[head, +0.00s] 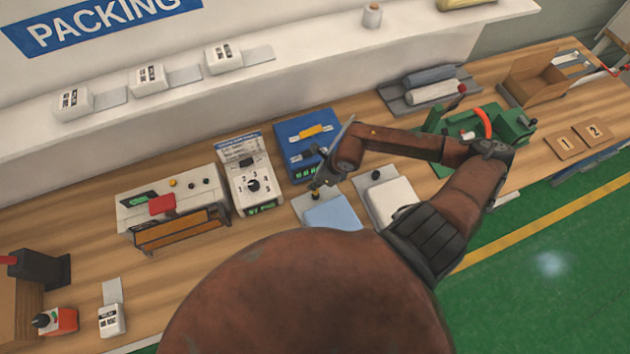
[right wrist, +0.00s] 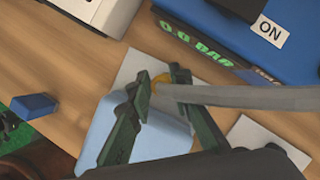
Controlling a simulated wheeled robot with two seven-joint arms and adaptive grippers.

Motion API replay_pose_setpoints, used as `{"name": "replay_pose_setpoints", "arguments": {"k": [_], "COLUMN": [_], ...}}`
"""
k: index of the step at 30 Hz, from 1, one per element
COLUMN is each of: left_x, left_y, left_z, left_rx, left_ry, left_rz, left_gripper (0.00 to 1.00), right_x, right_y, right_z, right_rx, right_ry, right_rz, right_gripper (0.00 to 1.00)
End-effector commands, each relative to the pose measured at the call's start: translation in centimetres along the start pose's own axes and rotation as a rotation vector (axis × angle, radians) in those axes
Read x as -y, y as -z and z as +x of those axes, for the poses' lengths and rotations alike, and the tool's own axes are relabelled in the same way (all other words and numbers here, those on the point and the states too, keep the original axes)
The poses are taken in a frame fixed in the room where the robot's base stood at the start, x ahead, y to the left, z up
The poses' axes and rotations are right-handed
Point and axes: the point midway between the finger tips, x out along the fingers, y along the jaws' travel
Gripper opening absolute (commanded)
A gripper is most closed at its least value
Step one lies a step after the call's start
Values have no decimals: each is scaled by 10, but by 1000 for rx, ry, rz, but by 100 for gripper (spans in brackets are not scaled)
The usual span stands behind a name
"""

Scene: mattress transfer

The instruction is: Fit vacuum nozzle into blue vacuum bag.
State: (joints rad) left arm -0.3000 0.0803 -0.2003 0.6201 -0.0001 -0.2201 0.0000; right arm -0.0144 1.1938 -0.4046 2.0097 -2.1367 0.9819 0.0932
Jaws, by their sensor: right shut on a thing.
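The blue vacuum bag (head: 333,213) lies on the wooden bench, on a pale sheet or plate. It also shows beneath my gripper in the right wrist view (right wrist: 165,140). My right gripper (head: 320,182) is over the bag's far edge. In the right wrist view its fingers (right wrist: 160,88) are shut on the end of a long grey piece, which looks like the vacuum nozzle (right wrist: 245,97). A small yellow fitting (right wrist: 161,78) shows at the fingertips, close to the nozzle end. I cannot tell whether nozzle and fitting touch. My left gripper is not in view.
A blue vacuum unit (head: 296,128) with a green display stands just behind the bag. A white bag (head: 392,203) lies to the right. A white dial box (head: 245,172) stands to the left. A green machine (head: 510,123) is farther right.

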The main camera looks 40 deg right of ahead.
Motion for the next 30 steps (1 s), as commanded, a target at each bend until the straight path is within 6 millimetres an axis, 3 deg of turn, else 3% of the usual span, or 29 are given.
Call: {"name": "replay_pose_setpoints", "arguments": {"k": [25, 26, 30], "left_x": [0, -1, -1], "left_y": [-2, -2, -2], "left_z": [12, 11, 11], "left_rx": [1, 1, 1], "left_ry": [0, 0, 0], "left_rz": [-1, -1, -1], "left_gripper": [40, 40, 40], "right_x": [0, 0, 0], "right_y": [5, 5, 4], "right_z": [12, 11, 11], "right_rx": [0, 0, 0], "right_ry": [0, 0, 0], "right_rz": [0, 0, 0], "right_gripper": [0, 21, 30]}}
